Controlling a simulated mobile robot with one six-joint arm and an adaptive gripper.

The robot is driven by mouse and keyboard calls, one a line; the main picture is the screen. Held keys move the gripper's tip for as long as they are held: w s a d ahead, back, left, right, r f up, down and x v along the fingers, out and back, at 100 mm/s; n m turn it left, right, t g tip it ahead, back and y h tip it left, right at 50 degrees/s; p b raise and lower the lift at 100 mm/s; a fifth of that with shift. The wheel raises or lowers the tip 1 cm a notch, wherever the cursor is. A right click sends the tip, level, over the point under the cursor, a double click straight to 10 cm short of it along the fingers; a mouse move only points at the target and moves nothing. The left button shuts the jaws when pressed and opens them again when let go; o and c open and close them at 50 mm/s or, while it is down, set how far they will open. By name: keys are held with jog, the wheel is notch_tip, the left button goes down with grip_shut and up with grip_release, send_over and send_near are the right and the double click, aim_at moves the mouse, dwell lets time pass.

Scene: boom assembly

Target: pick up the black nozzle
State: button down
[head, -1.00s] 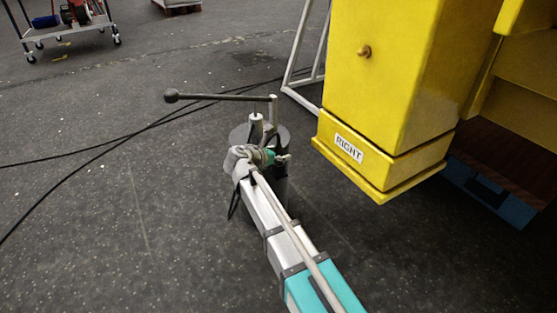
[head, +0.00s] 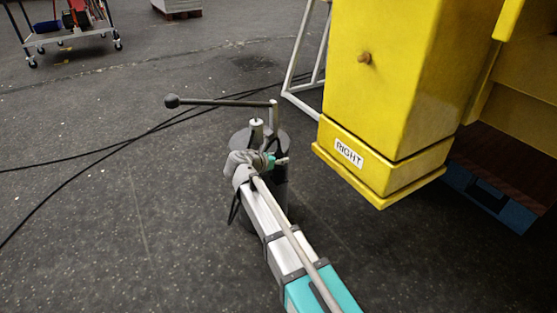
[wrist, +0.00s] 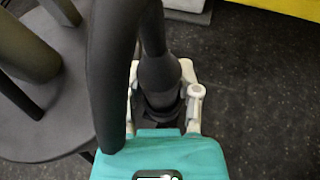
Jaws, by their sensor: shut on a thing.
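The black nozzle (wrist: 160,75) stands out in the wrist view as a dark, flared tube between the pale fingers of my gripper (wrist: 163,92). The fingers are shut on it, one on each side. In the head view my gripper (head: 279,161) is at the end of my arm, beside the round top of a grey cylindrical stand (head: 240,137). The nozzle is small and partly hidden there. Whether it still touches the stand is hard to tell.
A lever with a ball end (head: 172,100) reaches left above the stand. A yellow column (head: 385,90) labelled RIGHT is close on the right, with a white frame (head: 300,90) behind. Black cables (head: 95,152) cross the floor at left. A cart (head: 75,30) is far left.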

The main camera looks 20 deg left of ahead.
jog(key=shift+r+p, duration=4.9)
jog(key=shift+r, duration=0.05)
jog(key=shift+r, duration=0.1)
notch_tip(320, 180, up, 49)
jog(key=p, duration=4.9)
